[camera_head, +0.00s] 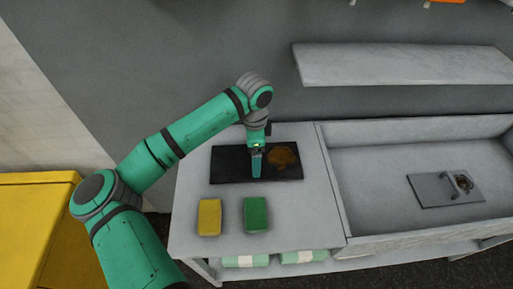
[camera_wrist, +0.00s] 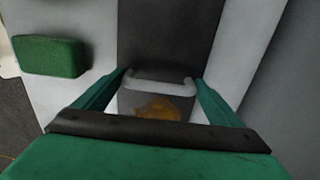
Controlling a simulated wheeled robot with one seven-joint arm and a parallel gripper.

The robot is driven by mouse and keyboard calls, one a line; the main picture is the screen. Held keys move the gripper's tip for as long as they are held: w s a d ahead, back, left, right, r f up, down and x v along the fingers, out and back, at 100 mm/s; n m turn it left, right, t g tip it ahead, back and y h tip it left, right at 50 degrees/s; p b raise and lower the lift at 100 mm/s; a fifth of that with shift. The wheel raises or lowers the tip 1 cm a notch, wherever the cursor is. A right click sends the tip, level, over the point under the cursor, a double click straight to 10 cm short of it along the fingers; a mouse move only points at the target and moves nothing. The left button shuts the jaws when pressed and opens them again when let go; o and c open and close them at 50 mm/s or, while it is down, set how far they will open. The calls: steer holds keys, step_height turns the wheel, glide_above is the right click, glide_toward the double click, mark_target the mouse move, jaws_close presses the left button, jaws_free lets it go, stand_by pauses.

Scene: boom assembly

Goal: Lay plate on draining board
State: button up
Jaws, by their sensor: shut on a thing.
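The dark rectangular draining board (camera_head: 230,165) lies at the back of the pale counter; it also shows in the wrist view (camera_wrist: 165,40). My gripper (camera_head: 256,172) points down over its middle. In the wrist view my gripper (camera_wrist: 160,78) has a finger on each side of a grey piece with a pale raised rim, and is shut on it. I take this piece to be the plate (camera_wrist: 130,100). It has an orange-brown patch. In the head view a brown patch (camera_head: 284,158) shows just right of the gripper, over the board. Whether the plate touches the board is unclear.
A yellow block (camera_head: 209,217) and a green block (camera_head: 256,214) lie in front of the board. Right of the counter, a sink basin (camera_head: 385,165) holds a grey flat piece (camera_head: 432,195) with a handle-like part. A shelf (camera_head: 400,66) hangs above it.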

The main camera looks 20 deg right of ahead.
steer(key=shift+f, duration=0.2)
steer(key=shift+f, duration=0.1)
steer(key=o, duration=1.8)
steer(key=shift+f, duration=0.1)
steer(key=shift+o, duration=0.2)
steer(key=shift+a, duration=0.1)
step_height(320, 180, up, 12)
steer(key=shift+r, duration=0.2)
